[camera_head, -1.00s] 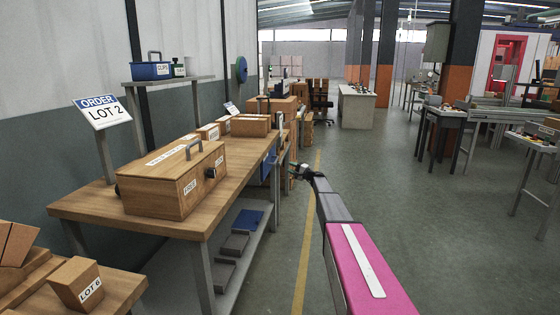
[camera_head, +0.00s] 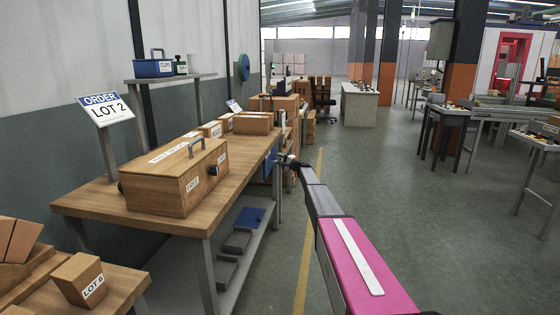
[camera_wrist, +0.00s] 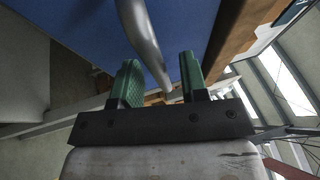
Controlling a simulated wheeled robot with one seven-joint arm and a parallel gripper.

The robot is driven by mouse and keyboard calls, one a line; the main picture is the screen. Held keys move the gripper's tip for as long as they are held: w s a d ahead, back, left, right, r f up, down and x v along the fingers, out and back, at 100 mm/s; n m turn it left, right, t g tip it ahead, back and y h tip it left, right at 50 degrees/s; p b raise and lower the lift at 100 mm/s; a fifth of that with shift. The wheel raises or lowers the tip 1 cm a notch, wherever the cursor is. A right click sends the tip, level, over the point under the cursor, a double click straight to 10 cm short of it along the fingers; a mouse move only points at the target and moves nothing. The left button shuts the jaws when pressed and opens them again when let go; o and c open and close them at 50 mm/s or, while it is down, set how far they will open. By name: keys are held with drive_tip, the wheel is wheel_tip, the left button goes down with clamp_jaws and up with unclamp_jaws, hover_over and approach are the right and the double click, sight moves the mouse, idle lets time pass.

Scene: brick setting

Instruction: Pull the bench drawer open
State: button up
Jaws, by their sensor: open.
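The bench drawer shows as a small blue front (camera_head: 270,162) under the far part of the long wooden bench (camera_head: 160,218). It fills the top of the wrist view as a blue panel (camera_wrist: 85,25) with a curved grey metal handle (camera_wrist: 146,42). My gripper (camera_wrist: 160,72) has two green fingers, open, one on each side of the handle's lower end. The fingers look apart from the handle. In the head view my gripper (camera_head: 286,160) is at the drawer front, small and partly hidden by my arm. How far the drawer is out cannot be told.
A wooden box with a handle (camera_head: 172,188) and several cartons stand on the bench. A lower grey shelf (camera_head: 238,270) holds flat trays. The floor (camera_head: 400,200) right of the bench, beyond the yellow line, is clear.

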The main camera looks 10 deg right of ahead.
clamp_jaws()
drive_tip(key=s+d, duration=0.3)
drive_tip(key=d, duration=0.7)
drive_tip(key=s+d, duration=0.4)
drive_tip(key=d, duration=0.7)
drive_tip(key=s+d, duration=0.3)
drive_tip(key=d, duration=0.8)
drive_tip(key=shift+s, duration=0.25)
drive_tip(key=shift+d, duration=0.1)
unclamp_jaws()
drive_tip(key=v, duration=1)
drive_tip(key=shift+s+d, duration=0.25)
drive_tip(key=shift+d, duration=0.05)
drive_tip(key=shift+f, duration=0.15)
